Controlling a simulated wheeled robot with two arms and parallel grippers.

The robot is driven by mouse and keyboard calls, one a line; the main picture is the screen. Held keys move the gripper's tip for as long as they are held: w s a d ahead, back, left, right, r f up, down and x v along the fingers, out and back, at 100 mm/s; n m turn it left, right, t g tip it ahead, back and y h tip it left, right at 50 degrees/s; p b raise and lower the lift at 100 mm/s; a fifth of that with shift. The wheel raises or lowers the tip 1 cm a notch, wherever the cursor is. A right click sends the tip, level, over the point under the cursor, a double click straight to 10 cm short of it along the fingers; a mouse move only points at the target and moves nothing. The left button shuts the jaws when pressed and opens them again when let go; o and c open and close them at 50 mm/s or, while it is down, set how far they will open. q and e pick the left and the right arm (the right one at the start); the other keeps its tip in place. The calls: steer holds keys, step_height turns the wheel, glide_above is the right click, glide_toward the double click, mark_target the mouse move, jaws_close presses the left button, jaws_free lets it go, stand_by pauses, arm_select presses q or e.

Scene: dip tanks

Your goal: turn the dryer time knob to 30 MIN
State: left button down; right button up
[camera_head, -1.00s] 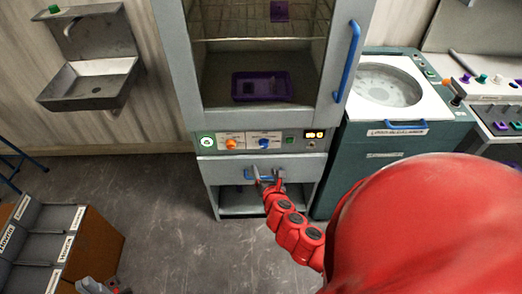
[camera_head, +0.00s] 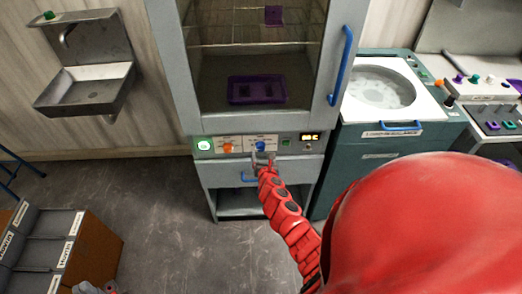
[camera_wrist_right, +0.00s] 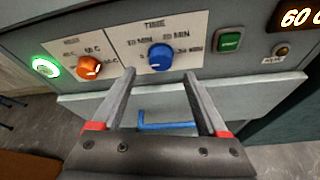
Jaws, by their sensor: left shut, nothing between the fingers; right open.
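The blue time knob (camera_head: 260,146) is on the dryer's control panel (camera_head: 211,154), under the glass door. In the right wrist view the time knob (camera_wrist_right: 160,58) sits on a white plate marked TIME, with several MIN labels above and beside it; the rightmost looks like 30 MIN. I cannot clearly tell where its pointer is. My right gripper (camera_head: 263,159) is open; in the wrist view its fingertips (camera_wrist_right: 160,75) are left and right of the knob, a little below and short of it. My left gripper (camera_head: 97,289) is shut and empty at the bottom left edge, partly cut off.
An orange knob (camera_wrist_right: 89,67), a lit green button (camera_wrist_right: 46,67), a green switch (camera_wrist_right: 230,41) and a display reading about 60 C (camera_wrist_right: 298,18) share the panel. A blue drawer handle (camera_wrist_right: 165,125) is below. A partitioned bin (camera_head: 88,247) stands at lower left.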

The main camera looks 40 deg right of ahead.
mark_target(261, 149)
steer(key=shift+b+x, duration=0.75)
steer(key=shift+x, duration=2)
jaws_close()
